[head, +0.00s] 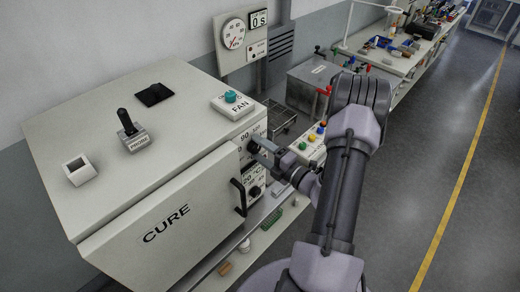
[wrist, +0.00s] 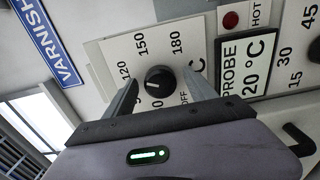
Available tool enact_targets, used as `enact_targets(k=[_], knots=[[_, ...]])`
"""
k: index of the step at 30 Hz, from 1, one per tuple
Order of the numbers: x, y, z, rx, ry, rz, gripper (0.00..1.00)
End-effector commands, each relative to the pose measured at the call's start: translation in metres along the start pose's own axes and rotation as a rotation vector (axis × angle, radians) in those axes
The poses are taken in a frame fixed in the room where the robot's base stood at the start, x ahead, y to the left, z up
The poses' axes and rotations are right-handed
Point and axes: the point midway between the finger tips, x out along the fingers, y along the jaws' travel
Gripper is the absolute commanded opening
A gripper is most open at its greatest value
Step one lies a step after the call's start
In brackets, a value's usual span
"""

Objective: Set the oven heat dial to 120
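The oven (head: 165,215) is a white box marked CURE. Its heat dial (wrist: 158,80) is a round black knob on a white plate, with 120, 150, 180 and OFF printed around it. A small light mark shows on the knob, but I cannot tell exactly which number it points to. My gripper (wrist: 162,82) is open, one finger on each side of the knob, with gaps visible between them. In the head view my gripper (head: 264,147) is at the oven's front panel and hides much of the dial.
A PROBE display (wrist: 245,65) reads 20 °C beside a red HOT lamp (wrist: 231,20). A second dial (head: 255,191) and a black door handle (head: 239,196) sit below. The floor (head: 425,150) at right is clear.

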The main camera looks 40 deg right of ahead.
Motion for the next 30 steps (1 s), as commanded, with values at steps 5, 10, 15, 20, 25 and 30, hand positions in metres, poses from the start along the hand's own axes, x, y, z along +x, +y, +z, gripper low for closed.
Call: enact_targets(k=[5,10,15,20,25,30], knots=[[0.000,0.000,0.000,0.000,0.000,0.000,0.64],[-0.008,0.000,0.001,0.000,-0.004,0.000,0.64],[-0.048,-0.001,0.003,0.001,-0.008,0.000,0.64],[-0.102,-0.001,0.003,-0.001,-0.009,0.000,0.64],[-0.148,0.000,0.001,-0.001,-0.006,0.000,0.64],[-0.171,0.000,0.000,0.000,-0.002,0.001,0.64]])
